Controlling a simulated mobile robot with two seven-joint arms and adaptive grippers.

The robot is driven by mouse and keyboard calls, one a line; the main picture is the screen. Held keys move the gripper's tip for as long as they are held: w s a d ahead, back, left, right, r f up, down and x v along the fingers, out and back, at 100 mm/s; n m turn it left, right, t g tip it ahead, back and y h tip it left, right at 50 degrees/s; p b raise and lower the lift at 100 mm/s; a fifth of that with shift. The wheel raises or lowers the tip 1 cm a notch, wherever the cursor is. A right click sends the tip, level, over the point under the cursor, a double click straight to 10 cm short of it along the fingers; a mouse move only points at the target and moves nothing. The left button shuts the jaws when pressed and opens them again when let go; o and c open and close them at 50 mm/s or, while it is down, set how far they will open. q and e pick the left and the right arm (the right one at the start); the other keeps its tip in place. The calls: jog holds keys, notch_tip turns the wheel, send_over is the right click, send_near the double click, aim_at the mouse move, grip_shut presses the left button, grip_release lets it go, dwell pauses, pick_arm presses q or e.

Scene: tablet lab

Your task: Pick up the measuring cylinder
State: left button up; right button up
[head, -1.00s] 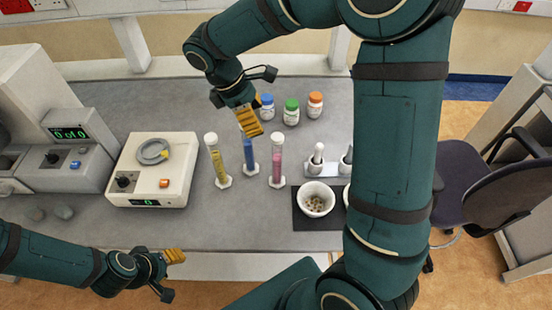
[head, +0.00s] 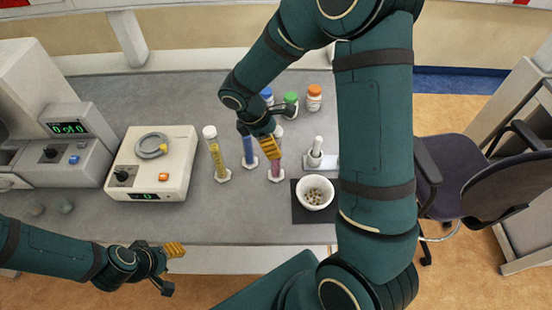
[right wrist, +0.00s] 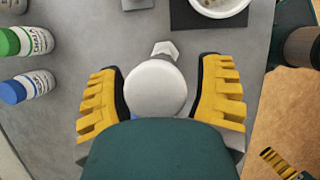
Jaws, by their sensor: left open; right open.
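Three measuring cylinders with white caps and hexagonal feet stand upright on the grey bench: a yellow one (head: 216,158), a blue one (head: 249,152) and a pink one (head: 276,173). My right gripper (head: 276,132) is open at the top of the pink cylinder and hides part of it. In the right wrist view, a round white cap (right wrist: 156,89) lies between the two yellow-padded fingers of this gripper (right wrist: 160,95), with gaps at the sides. The cylinder's hexagonal foot shows beyond it. My left gripper (head: 171,267) is open and empty beyond the bench's front edge.
Bottles with blue (head: 266,95), green (head: 290,98) and orange (head: 314,92) lids stand behind. A white mortar (head: 315,190) sits on a dark mat to the right, with a pestle (head: 316,150) behind. A white device (head: 152,165) stands left.

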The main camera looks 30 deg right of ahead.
jog(key=shift+f, duration=0.15)
grip_shut()
dwell(0.4)
